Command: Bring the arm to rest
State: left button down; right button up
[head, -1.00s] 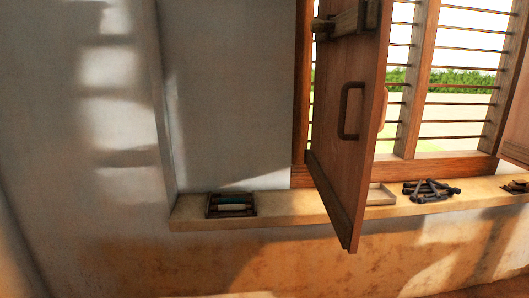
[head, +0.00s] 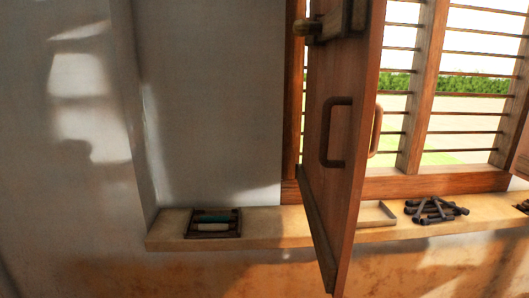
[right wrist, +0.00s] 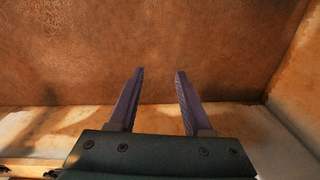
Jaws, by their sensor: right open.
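My right gripper (right wrist: 158,100) shows in the right wrist view. Its two purple fingers are spread apart with nothing between them. A brown, stained wall surface (right wrist: 150,50) fills the view beyond the fingertips, with a pale surface below it. Neither gripper shows in the head view, and my left gripper is in no view.
A wooden shutter (head: 345,120) with a handle stands swung open from the barred window (head: 430,100). On the ledge (head: 290,228) are a small tray (head: 190,236) with rolls, a shallow pale tray (head: 377,217) and a pile of dark pieces (head: 434,209).

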pick_arm(q)
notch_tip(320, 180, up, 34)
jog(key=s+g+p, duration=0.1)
jog(key=p, duration=3.2)
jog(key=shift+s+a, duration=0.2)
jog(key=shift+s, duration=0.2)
pick_arm(e)
jog(key=w+d+r+n+t, duration=0.1)
jog(key=r, duration=2)
jog(key=w+d+r+n+t, duration=0.1)
jog(key=w+r+t, duration=0.1)
jog(key=r, duration=2)
jog(key=shift+w, duration=0.2)
